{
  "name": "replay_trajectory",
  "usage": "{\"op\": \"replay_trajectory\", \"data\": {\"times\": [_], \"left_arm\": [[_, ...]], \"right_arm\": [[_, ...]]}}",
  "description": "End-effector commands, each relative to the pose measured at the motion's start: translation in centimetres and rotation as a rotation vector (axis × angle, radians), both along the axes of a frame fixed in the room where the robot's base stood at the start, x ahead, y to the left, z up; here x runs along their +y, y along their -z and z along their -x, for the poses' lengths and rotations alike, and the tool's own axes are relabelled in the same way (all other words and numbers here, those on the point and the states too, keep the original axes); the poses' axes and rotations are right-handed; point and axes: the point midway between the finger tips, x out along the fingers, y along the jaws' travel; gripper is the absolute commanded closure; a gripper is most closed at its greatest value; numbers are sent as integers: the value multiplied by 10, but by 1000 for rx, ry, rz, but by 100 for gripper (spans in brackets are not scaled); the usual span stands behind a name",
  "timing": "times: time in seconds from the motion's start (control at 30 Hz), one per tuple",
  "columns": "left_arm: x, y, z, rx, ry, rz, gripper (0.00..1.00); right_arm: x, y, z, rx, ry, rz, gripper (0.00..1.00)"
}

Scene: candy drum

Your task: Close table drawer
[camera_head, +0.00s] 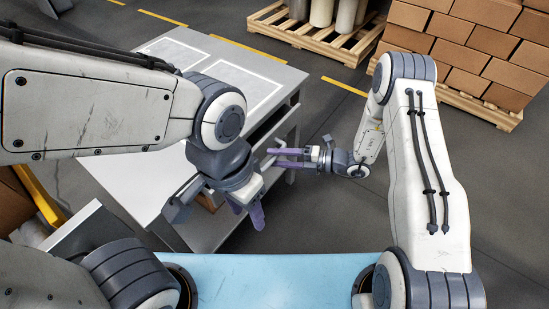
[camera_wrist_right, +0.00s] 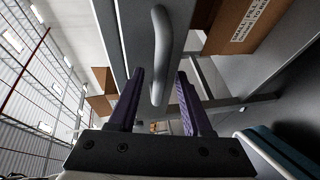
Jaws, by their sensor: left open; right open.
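The grey table (camera_head: 262,72) stands left of centre in the head view, with a dark gap under its top edge. In the right wrist view a curved grey handle (camera_wrist_right: 163,50) stands on a grey panel (camera_wrist_right: 128,25) and reaches down between my right gripper's purple fingers. My right gripper (camera_head: 276,158) is open at the table's side in the head view, pointing left; I cannot tell whether it touches the handle. My left gripper (camera_head: 250,212) is open and empty, hanging low in front of the table. My arms hide part of the table; how far the drawer stands out is unclear.
Stacked cardboard boxes (camera_head: 458,52) stand on a pallet at the upper right. Another pallet (camera_head: 335,42) with cylinders is at the back. A labelled cardboard box (camera_wrist_right: 243,22) is beside the panel in the wrist view. The floor right of the table is clear.

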Motion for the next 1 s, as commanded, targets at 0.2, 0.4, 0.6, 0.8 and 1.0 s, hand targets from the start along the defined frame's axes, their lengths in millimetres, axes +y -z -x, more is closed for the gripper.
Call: {"op": "replay_trajectory", "data": {"times": [0.2, 0.4, 0.6, 0.8, 1.0], "left_arm": [[0, 2, 0, 0, 0, 0, 50], [0, 1, 0, 0, 0, 0, 50], [0, 1, 0, 0, 0, 0, 50], [0, 1, 0, 0, 0, 0, 50], [0, 1, 0, 0, 0, 0, 50]], "right_arm": [[13, 2, -3, -1, -1, 0, 50], [13, 2, -3, -1, 0, 0, 50], [12, 2, -3, -1, 0, 0, 100], [12, 2, -3, -1, 0, 0, 100], [12, 2, -3, -1, 0, 1, 100]]}}
